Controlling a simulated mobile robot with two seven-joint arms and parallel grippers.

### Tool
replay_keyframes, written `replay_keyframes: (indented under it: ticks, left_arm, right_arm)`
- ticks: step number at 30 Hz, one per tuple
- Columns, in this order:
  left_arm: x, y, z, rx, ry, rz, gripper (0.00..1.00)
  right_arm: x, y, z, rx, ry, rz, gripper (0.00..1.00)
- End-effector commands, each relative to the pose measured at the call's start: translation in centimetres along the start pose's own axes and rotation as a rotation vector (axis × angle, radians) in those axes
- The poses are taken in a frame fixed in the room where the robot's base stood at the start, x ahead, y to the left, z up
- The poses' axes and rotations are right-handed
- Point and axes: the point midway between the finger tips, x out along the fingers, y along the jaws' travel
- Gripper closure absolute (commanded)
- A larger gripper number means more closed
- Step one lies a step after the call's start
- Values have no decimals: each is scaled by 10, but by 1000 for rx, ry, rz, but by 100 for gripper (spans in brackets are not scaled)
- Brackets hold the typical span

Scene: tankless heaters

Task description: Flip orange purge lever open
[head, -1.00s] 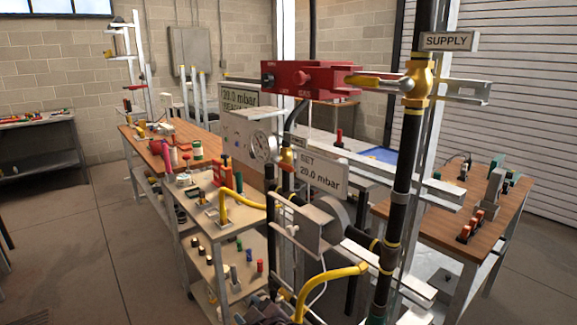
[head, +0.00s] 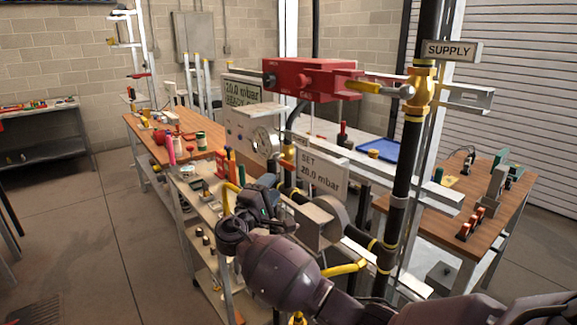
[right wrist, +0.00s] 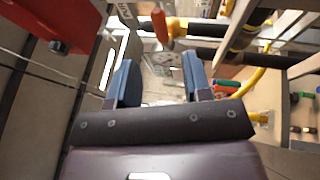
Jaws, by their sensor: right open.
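An orange-red lever (right wrist: 160,24) shows at the top of the right wrist view, beside a yellow fitting (right wrist: 177,29) on a dark pipe. It lies beyond my fingertips and apart from them. In the head view, a small orange part (head: 303,163) behind the "SET 20.0 mbar" sign may be the same lever; the sign partly hides it. My right gripper (head: 268,184) is in front of the gauge panel, left of the sign. In the right wrist view, the gripper (right wrist: 160,75) has its two blue-grey fingers apart with nothing between them. My left gripper is out of view.
A red box (head: 310,79) hangs above the gauge panel (head: 240,122); a red box corner (right wrist: 50,22) also shows in the wrist view. The black supply pipe (head: 405,170) stands right of my gripper. A cart and wooden benches stand around.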

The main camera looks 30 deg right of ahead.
Motion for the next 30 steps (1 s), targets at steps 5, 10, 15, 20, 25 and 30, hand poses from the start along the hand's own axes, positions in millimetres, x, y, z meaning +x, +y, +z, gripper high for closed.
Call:
replay_keyframes:
  ticks: [5, 10, 15, 20, 25, 30]
  left_arm:
    - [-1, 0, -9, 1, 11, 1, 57]
    - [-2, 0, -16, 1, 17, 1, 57]
    - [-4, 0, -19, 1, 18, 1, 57]
    - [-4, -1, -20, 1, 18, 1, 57]
    - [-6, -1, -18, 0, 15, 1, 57]
    - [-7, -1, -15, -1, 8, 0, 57]
  right_arm:
    - [26, 2, 1, 0, -1, 1, 55]
    - [56, 2, 0, 0, 0, 1, 55]
    - [81, 1, 0, 0, 1, -1, 55]
    - [96, 0, 0, 1, 3, -1, 55]
    - [101, 0, 0, 2, 3, -2, 55]
    - [101, 0, 0, 2, 3, -2, 55]
